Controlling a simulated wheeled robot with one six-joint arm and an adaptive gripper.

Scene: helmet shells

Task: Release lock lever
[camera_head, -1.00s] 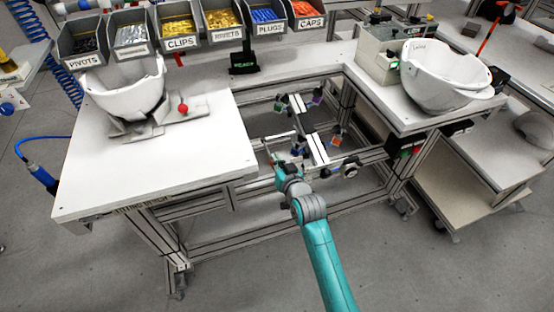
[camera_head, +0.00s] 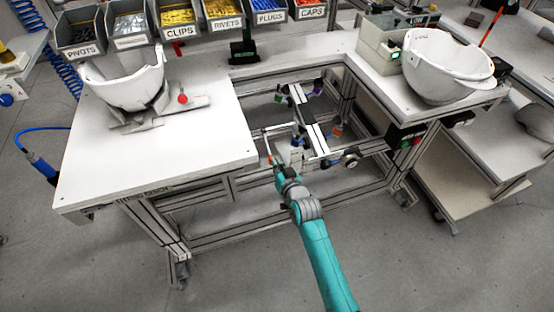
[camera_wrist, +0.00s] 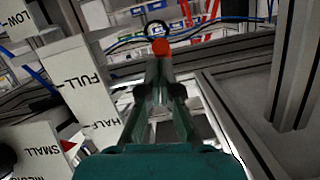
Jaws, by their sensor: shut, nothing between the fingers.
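My gripper (camera_head: 273,160) reaches into the gap between the benches, at the metal frame. Its fingers are shut and empty in the wrist view (camera_wrist: 158,75). An orange-red knob (camera_wrist: 160,46) shows just beyond the fingertips; I cannot tell whether they touch it. A red ball knob (camera_head: 182,99) stands on a grey fixture (camera_head: 160,115) on the left bench, under a white helmet shell (camera_head: 125,85). I cannot tell for certain which knob belongs to the lock lever.
Metal rails (camera_head: 310,118) with small coloured parts cross the gap ahead. White placards reading FULL and HALF (camera_wrist: 82,95) and SMALL (camera_wrist: 40,150) stand left in the wrist view. The left bench (camera_head: 150,160) edge is close by. Another white shell (camera_head: 448,65) sits right.

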